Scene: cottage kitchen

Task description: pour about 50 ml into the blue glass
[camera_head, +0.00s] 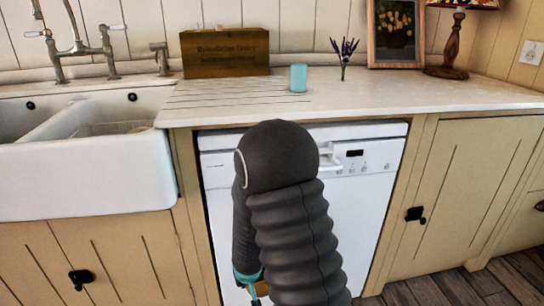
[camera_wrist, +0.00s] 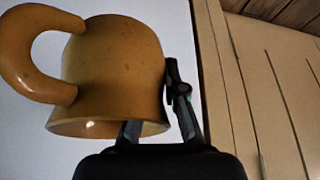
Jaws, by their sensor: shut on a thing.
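My gripper (camera_wrist: 155,112) is shut on a brown-orange mug (camera_wrist: 115,70) with a large loop handle. One finger lies along the mug's outside; the other goes out of sight at its rim. The wrist picture is upside down, with the floor at its top, so the mug appears roughly upright. In the head view only a bit of the mug (camera_head: 262,289) shows low down, behind my arm, in front of the dishwasher and well below the glass. The mug's contents are hidden.
A white dishwasher (camera_head: 225,170) sits under the worktop. A wooden box (camera_head: 225,52) stands left behind the glass. A lavender sprig (camera_head: 344,58) stands close to its right, with a picture frame (camera_head: 396,35) and lamp (camera_head: 455,40) beyond. A sink (camera_head: 80,160) is left.

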